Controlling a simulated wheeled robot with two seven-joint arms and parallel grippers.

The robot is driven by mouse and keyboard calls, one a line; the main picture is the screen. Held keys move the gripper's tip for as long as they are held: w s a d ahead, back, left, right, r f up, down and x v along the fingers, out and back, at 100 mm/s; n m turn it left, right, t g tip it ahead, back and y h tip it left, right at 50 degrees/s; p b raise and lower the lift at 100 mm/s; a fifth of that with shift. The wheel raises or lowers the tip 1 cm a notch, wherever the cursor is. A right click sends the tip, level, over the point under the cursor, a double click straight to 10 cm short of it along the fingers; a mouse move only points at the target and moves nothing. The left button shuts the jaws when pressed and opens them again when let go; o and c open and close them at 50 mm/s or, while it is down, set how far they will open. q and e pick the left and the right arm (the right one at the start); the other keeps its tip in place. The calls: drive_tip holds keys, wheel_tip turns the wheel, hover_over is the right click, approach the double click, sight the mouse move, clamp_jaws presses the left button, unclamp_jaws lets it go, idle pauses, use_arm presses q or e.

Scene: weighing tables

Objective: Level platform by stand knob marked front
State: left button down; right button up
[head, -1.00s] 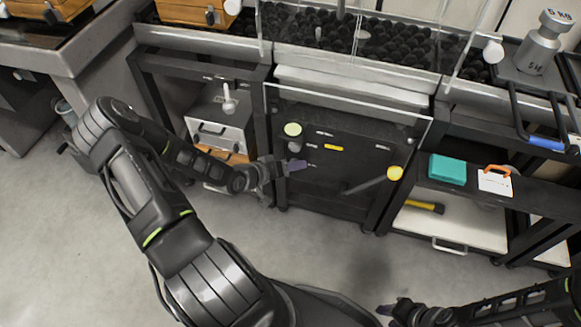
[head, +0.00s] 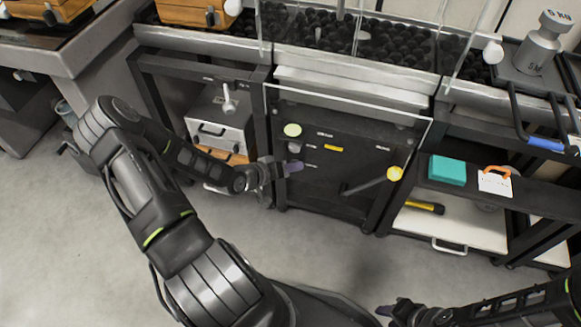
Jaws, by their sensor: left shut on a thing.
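A dark front panel (head: 350,170) stands below the central bench. It carries a pale green round knob (head: 292,130), a grey knob (head: 295,147) just below it, and small white labels too small to read. My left gripper (head: 293,167) is at the panel's left side, below the grey knob. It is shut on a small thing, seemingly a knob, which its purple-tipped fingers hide. The platform to be levelled cannot be told for certain. My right gripper (head: 388,311) is low at the bottom edge, away from the panel; its opening is unclear.
A lever with a yellow end (head: 394,173) sticks out at the panel's right. A clear screen (head: 345,105) stands over the panel. A right shelf holds a teal box (head: 447,170); a steel weight (head: 541,45) stands above. The floor in front is clear.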

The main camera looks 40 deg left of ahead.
use_arm(q)
drive_tip(key=shift+d+r, duration=0.1)
drive_tip(key=shift+w+d+m+g+y+p, duration=0.1)
drive_tip(key=shift+d+m+g+y+p, duration=0.1)
drive_tip(key=shift+m+g+y, duration=0.85)
drive_tip(key=shift+d+m+g+y+p, duration=0.15)
drive_tip(key=shift+m+y, duration=0.4)
drive_tip(key=shift+y, duration=1.1)
drive_tip(key=shift+a, duration=0.1)
drive_tip(key=c, duration=1)
unclamp_jaws()
